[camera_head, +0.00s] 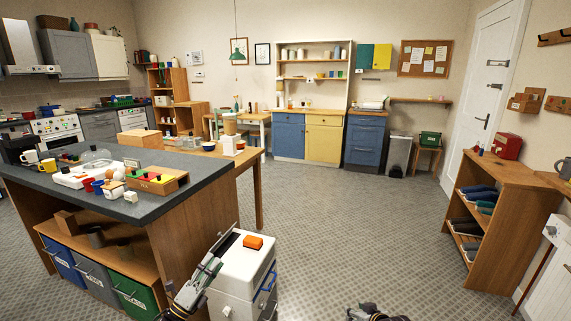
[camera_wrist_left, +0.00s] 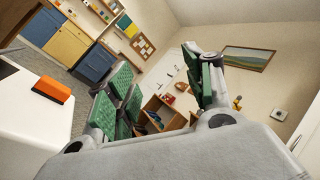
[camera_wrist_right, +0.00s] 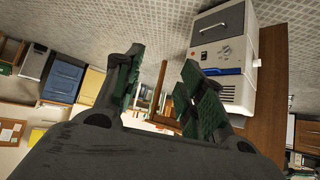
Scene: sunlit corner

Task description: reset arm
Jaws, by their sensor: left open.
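My left gripper (camera_wrist_left: 160,66) is open, with green-padded fingers spread apart and nothing between them in the left wrist view. In the head view my left arm rises from the bottom beside a white cabinet-like unit (camera_head: 238,268), and its gripper is near the unit's left side. My right gripper (camera_wrist_right: 163,65) is open in the right wrist view, with no object between its green pads. Only a small part of it shows at the bottom edge of the head view.
An orange block (camera_head: 253,242) lies on the white unit; it also shows in the left wrist view (camera_wrist_left: 53,86). The dark-topped island (camera_head: 135,205), holding mugs and small items, stands at left. A wooden shelf (camera_head: 525,170) stands at right. The middle floor (camera_head: 350,220) is clear.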

